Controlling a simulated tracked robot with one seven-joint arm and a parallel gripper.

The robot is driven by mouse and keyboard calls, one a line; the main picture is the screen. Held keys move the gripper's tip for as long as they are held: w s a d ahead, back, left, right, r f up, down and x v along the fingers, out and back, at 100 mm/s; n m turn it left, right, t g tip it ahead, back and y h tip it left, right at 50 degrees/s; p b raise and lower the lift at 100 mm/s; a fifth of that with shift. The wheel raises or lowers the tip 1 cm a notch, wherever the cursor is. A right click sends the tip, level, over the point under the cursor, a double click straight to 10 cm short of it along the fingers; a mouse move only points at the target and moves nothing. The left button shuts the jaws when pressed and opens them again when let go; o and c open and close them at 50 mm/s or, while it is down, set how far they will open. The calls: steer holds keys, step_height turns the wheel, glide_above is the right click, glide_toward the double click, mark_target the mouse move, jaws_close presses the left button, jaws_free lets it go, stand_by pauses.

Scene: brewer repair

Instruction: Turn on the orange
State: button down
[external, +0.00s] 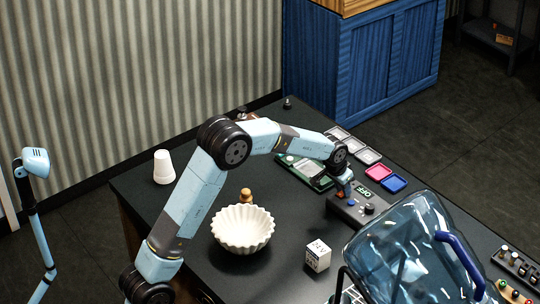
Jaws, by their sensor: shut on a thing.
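A dark control box (358,212) lies on the black table, with a small green display (364,191) and several knobs on top. My gripper (341,190) reaches down to the box's far left corner. It is shut on a small orange part there, likely a knob, which the fingers mostly hide. A blue knob (351,202) and a grey knob (369,208) stand free of the gripper. Whether the orange part is turned cannot be told.
A blue transparent container (400,250) stands close at the right front. A white fluted bowl (242,229) and a white cube (317,256) are nearer. A green board (300,168) and small coloured trays (393,183) lie behind. Bare table lies between bowl and box.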

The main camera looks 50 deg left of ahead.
mark_target(340, 194)
steer(key=shift+w+g, duration=0.35)
steer(key=shift+g, duration=0.85)
steer(key=c, duration=0.9)
jaws_free()
steer(key=r, duration=0.4)
steer(key=s+r, duration=0.1)
steer(key=r, duration=0.8)
steer(key=shift+s+r, duration=0.25)
steer(key=shift+s, duration=0.15)
